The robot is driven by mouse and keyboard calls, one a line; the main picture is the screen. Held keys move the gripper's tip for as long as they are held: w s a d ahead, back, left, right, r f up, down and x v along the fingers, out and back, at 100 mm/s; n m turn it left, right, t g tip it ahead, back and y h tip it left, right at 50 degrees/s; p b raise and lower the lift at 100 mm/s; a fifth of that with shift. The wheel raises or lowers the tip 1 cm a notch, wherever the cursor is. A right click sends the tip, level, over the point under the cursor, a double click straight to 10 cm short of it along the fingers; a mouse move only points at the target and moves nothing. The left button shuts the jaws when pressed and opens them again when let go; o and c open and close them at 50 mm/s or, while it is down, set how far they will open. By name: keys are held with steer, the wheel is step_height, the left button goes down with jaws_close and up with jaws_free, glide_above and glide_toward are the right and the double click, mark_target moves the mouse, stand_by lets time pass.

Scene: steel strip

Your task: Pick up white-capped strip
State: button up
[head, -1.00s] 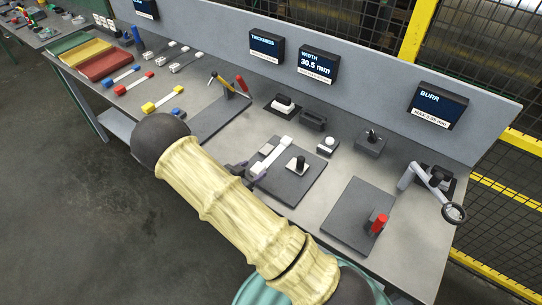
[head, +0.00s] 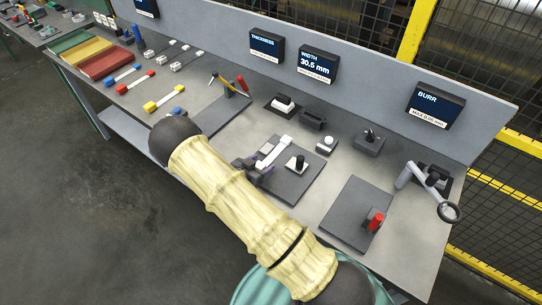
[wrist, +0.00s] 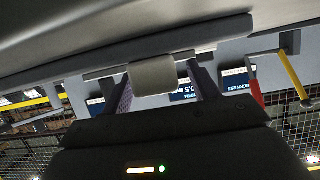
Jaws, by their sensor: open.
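The white-capped strip (head: 273,152) lies on a dark plate (head: 294,187) on the bench in the head view, its far end white. My gripper (head: 254,165) is beside the strip's near end, partly hidden by my arm. In the wrist view my gripper (wrist: 166,88) is open, with one dark finger on each side of a pale grey block (wrist: 153,76). A thin light bar, apparently the strip, crosses behind that block. I cannot tell whether the fingers touch anything.
A black-knobbed white block (head: 297,163) stands on the same plate. A red-handled fixture (head: 374,220) is to the right. Other strips with blue, red, yellow and white caps lie at the left. Display boxes (head: 318,64) line the back panel.

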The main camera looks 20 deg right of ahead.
steer(key=c, duration=1.2)
steer(key=shift+c, duration=0.2)
steer(key=shift+r+b, duration=1.1)
steer(key=shift+r, duration=3.95)
